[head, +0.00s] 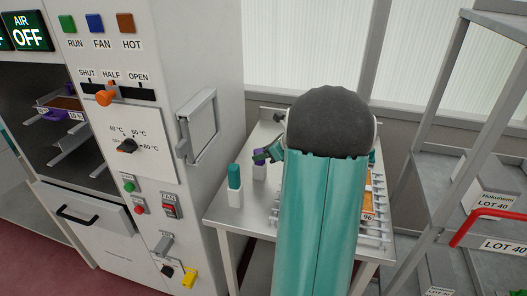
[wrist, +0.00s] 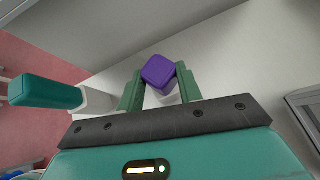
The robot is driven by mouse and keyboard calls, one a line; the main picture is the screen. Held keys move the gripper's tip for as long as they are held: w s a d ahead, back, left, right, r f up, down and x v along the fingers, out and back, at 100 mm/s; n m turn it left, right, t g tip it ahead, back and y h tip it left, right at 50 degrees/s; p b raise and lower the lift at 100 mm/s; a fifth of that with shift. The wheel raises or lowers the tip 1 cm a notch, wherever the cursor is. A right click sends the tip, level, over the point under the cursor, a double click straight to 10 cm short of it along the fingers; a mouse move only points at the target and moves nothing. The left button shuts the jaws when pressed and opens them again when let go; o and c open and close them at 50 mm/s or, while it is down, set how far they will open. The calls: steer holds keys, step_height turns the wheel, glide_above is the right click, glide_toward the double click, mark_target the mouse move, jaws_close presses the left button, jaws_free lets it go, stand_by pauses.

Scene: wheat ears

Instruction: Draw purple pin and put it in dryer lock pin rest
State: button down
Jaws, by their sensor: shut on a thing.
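The purple pin (head: 258,153) stands above a white holder (head: 259,172) on the steel table. In the wrist view, the purple pin (wrist: 158,72) lies between the two green fingers of my gripper (wrist: 160,82), which is shut on it. A white part (wrist: 166,99) shows just under the pin; whether the pin is seated in it or lifted clear, I cannot tell. In the head view, my gripper (head: 268,156) is partly hidden by my arm. I cannot make out which part is the dryer lock pin rest.
A teal pin (head: 234,176) stands in another white holder (head: 236,198) close by on the left. The dryer panel (head: 130,140), with switches and a yellow part (head: 190,277), stands left of the table (head: 222,222). A grey rack (head: 470,130) stands at right.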

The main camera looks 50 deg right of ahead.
steer(key=shift+f, duration=0.1)
steer(key=c, duration=0.9)
jaws_free()
steer(key=shift+o, duration=0.2)
steer(key=shift+f, duration=0.1)
steer(key=v, duration=1.4)
